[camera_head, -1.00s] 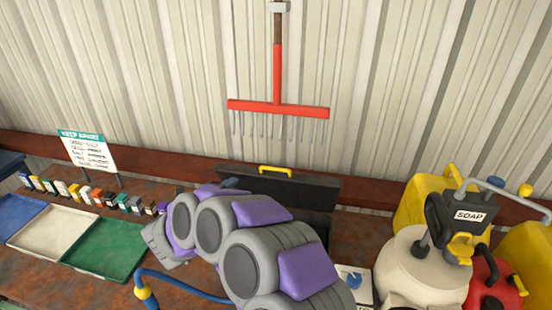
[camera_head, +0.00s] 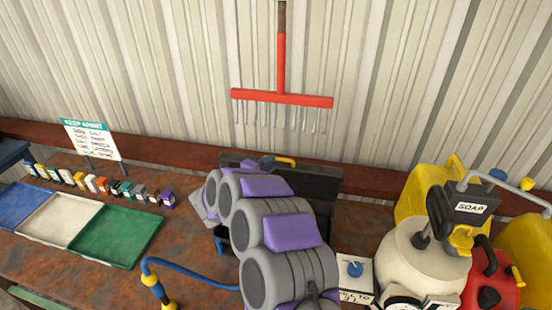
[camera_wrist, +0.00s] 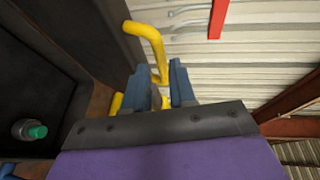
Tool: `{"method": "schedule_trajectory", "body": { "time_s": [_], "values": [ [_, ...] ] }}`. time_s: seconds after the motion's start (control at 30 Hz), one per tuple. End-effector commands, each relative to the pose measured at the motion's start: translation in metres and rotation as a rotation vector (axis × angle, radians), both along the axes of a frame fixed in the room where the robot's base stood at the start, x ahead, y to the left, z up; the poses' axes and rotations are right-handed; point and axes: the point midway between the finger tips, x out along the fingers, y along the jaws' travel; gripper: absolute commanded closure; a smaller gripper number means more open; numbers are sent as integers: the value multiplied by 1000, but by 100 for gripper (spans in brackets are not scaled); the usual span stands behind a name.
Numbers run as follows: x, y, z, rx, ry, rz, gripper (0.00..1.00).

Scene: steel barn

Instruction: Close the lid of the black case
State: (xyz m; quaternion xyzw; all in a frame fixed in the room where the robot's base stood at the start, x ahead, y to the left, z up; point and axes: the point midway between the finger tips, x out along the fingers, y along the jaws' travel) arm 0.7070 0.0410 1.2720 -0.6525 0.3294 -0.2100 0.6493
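The black case stands open on the bench, its lid (camera_head: 318,183) raised against the wall side. A yellow handle (camera_head: 287,160) sits at the lid's top edge. My arm hides most of the case body (camera_head: 221,243). In the wrist view the dark case interior (camera_wrist: 35,80) is at left, with a green-capped item (camera_wrist: 30,130) in it. My gripper (camera_wrist: 162,80) has its two blue fingers apart. The yellow handle (camera_wrist: 148,32) shows beyond and between them; I cannot tell whether they touch it. In the head view my gripper (camera_head: 266,163) is beside the handle at the lid's top.
Blue, white and green trays (camera_head: 115,236), small boxes (camera_head: 100,184) and a sign (camera_head: 90,138) are at left. A blue hose (camera_head: 190,274) lies in front. A switch box (camera_head: 354,272), soap sprayer (camera_head: 425,260) and yellow containers (camera_head: 420,195) crowd the right. A red rake (camera_head: 282,98) hangs above.

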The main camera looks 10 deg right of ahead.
Motion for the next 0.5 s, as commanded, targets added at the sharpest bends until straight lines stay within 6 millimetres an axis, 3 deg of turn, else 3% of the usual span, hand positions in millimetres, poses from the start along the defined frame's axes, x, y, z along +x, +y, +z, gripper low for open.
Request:
{"method": "schedule_trajectory", "body": {
  "time_s": [0.2,0.5],
  "values": [
    [23,-28,-4,1,-1,-4,75],
    [33,-33,-8,1,1,1,75]
  ]
}}
